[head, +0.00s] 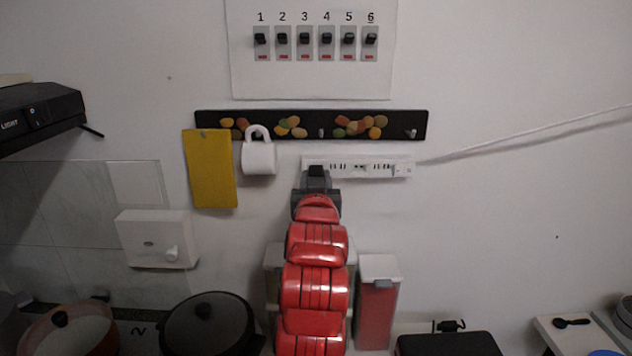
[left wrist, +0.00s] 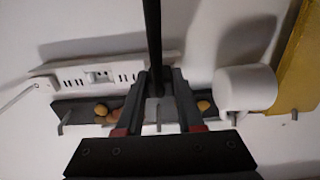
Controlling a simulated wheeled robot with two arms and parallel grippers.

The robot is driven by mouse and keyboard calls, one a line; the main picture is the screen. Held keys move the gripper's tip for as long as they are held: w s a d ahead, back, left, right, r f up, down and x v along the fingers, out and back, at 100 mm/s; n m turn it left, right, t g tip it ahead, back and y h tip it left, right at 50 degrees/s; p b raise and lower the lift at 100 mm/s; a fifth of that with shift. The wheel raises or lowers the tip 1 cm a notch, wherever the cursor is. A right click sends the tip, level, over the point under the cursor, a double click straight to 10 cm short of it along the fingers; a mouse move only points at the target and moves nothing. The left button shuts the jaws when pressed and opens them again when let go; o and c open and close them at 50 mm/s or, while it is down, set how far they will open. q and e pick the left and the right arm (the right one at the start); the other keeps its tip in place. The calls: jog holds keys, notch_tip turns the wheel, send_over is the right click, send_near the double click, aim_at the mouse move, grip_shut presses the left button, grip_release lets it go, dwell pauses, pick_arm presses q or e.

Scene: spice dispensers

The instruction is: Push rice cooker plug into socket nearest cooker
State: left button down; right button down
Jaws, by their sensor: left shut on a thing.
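My left gripper (head: 316,184) is raised against the wall at the left end of the white socket strip (head: 385,166). It is shut on a black plug (head: 317,170), which covers that end of the strip. In the left wrist view the fingers (left wrist: 158,100) close on the plug, and a dark cord (left wrist: 153,35) runs up from it; the socket strip (left wrist: 100,73) lies to the left. The plug's pins are hidden, so I cannot tell whether it is inserted. I cannot make out the rice cooker for sure. My right gripper is not in view.
A black rack (head: 300,125) with a white mug (head: 258,157) and a yellow board (head: 210,170) hangs close by. A numbered switch panel (head: 315,80) is above. A red-and-white container (head: 377,310) and a dark pan (head: 208,325) stand below.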

pick_arm(q)
jog(key=shift+w, duration=0.1)
jog(key=shift+c, duration=2.2)
grip_release()
